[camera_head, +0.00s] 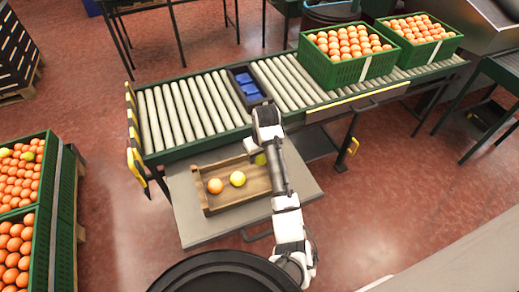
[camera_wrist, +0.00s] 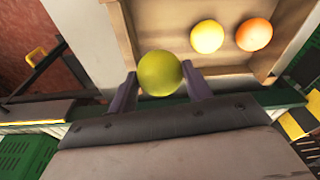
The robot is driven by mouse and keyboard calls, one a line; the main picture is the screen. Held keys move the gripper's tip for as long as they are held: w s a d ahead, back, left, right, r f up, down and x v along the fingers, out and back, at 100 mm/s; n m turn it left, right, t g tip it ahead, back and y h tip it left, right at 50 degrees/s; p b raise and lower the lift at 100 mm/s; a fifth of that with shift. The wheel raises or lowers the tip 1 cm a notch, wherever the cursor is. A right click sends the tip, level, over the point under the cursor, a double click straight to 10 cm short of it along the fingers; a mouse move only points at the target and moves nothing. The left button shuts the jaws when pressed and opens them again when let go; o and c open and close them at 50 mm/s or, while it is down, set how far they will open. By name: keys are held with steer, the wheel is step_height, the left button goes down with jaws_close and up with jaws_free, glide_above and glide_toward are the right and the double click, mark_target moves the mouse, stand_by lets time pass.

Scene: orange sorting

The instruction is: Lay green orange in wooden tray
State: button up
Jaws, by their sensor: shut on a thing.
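A green orange (camera_wrist: 160,73) sits between the two fingertips of my gripper (camera_wrist: 160,76), which is shut on it. In the head view the green orange (camera_head: 260,159) shows at the far right part of the wooden tray (camera_head: 238,204), partly hidden by my arm. The tray's side wall (camera_wrist: 118,28) and inside also show in the wrist view. I cannot tell whether the held orange touches the tray. A yellow orange (camera_head: 237,178) and an ordinary orange (camera_head: 215,186) lie inside the tray, side by side, apart from my gripper.
The tray stands on a grey table (camera_head: 190,226) in front of a roller conveyor (camera_head: 190,108). A dark bin with blue contents (camera_head: 246,84) and green crates of oranges (camera_head: 347,72) stand on the conveyor. More orange-filled crates (camera_head: 42,172) stand at the left.

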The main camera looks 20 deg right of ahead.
steer(key=shift+f+b, duration=2.35)
steer(key=shift+f, duration=0.2)
steer(key=shift+f+b, duration=0.65)
steer(key=shift+f, duration=0.65)
steer(key=shift+f, duration=0.55)
steer(key=o, duration=1.5)
steer(key=shift+c, duration=0.2)
steer(key=shift+r, duration=0.1)
steer(key=shift+r+p, duration=3.65)
steer(key=shift+r, duration=0.35)
